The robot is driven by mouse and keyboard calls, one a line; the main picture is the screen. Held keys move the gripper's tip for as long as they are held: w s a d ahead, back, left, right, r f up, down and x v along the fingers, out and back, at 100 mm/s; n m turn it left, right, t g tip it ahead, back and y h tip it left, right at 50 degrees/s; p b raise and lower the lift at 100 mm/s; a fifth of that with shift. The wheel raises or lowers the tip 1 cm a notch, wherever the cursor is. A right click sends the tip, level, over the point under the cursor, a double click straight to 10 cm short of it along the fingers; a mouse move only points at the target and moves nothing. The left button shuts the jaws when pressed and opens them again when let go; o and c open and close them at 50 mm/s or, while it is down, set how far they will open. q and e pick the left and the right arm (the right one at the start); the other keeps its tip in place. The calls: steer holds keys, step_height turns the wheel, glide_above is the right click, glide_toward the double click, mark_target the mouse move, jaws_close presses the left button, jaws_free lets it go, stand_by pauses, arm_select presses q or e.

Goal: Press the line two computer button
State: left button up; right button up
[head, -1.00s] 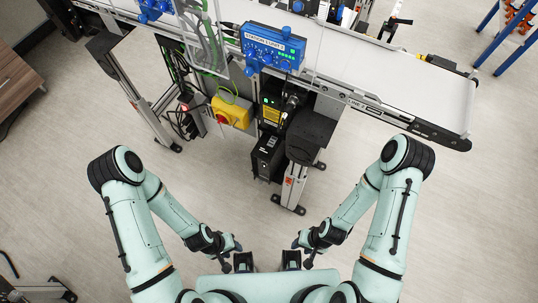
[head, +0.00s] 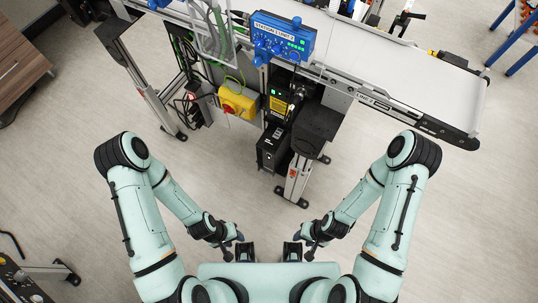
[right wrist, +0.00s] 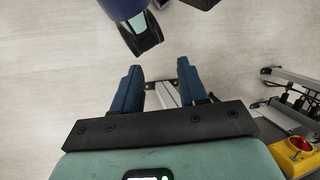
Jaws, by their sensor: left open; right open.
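A black computer case (head: 271,151) stands low under the conveyor, beside a grey leg, in the head view. I cannot make out its button at this size. The conveyor edge (head: 375,102) carries a label that seems to read LINE 2. My left gripper (head: 232,246) is open and empty, low in front of my body. My right gripper (head: 304,246) is open and empty beside it, also apart from the computer. In the right wrist view its two dark blue fingers (right wrist: 158,90) stand apart with only floor and a distant leg between them.
A yellow box with a red button (head: 238,105) hangs left of the computer. A blue control box (head: 283,37) is mounted on the conveyor above. A black block on a grey leg (head: 316,122) stands right of the computer. Floor (head: 225,180) between me and the conveyor is clear.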

jaws_close()
stand_by(1.9)
